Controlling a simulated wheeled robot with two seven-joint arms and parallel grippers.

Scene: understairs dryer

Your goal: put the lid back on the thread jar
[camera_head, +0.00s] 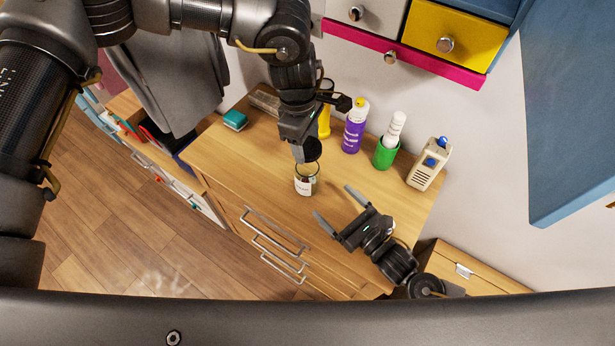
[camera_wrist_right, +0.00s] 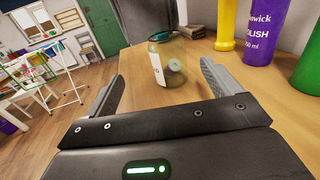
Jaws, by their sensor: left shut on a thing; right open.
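The thread jar (camera_head: 304,186), clear with a white label, stands upright on the wooden counter near its front edge. It also shows in the right wrist view (camera_wrist_right: 168,68), with a spool visible inside. My left gripper (camera_head: 301,146) points down just above the jar, shut on the dark round lid (camera_head: 313,150). The lid looks tilted in the head view; whether it touches the rim I cannot tell. My right gripper (camera_head: 338,210) is open and empty, to the lower right of the jar, its fingers pointing towards it. In its wrist view the jar appears beyond and between the fingertips.
Drawers hang above.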

